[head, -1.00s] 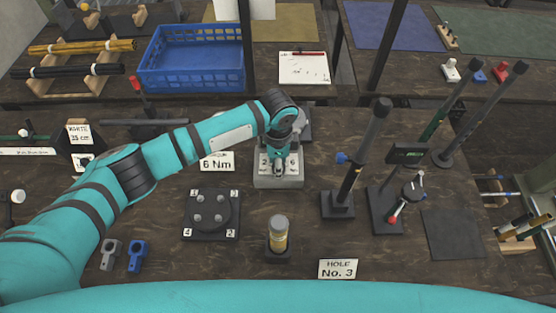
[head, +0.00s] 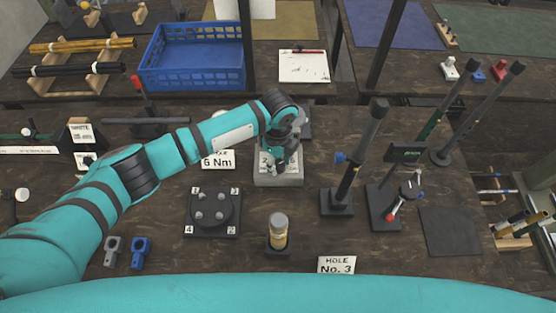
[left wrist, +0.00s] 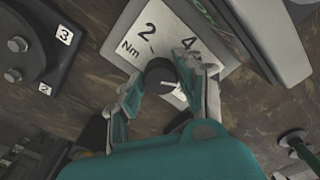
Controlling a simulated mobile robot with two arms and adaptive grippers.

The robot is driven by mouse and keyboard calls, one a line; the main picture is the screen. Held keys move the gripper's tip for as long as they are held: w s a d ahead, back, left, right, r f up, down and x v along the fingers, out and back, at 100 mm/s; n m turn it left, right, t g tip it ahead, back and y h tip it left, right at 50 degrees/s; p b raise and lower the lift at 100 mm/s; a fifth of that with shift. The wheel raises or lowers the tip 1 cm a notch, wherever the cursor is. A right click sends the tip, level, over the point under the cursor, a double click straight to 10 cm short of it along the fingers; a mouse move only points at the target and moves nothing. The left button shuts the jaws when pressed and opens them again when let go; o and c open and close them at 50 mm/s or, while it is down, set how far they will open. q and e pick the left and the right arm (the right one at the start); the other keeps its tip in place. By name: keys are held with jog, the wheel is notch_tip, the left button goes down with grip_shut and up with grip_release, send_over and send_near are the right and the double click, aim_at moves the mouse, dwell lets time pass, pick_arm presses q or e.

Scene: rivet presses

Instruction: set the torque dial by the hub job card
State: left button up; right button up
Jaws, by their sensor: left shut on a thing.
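The torque dial is a dark round knob (left wrist: 160,76) on a pale face plate (left wrist: 130,52) marked Nm, with 2 and 4 readable. It sits on a grey box (head: 279,179) in the middle of the bench. My left gripper (head: 275,168) reaches down over the box; in the left wrist view its fingers (left wrist: 166,84) are shut on the knob from both sides. A white mark shows by the knob between the fingers, but I cannot tell the setting. A card (head: 217,160) reading 6 Nm lies left of the box, partly hidden by my arm. My right gripper is out of view.
A black hub plate (head: 192,225) with several bolts and numbered corners lies left of the dial. Upright tools (head: 352,178) stand on the right.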

aim_at(278, 163)
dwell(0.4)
pick_arm(q)
jog(key=o, duration=1.1)
jog(key=shift+o, duration=0.2)
jog(key=shift+r, duration=0.15)
notch_tip(278, 163, up, 12)
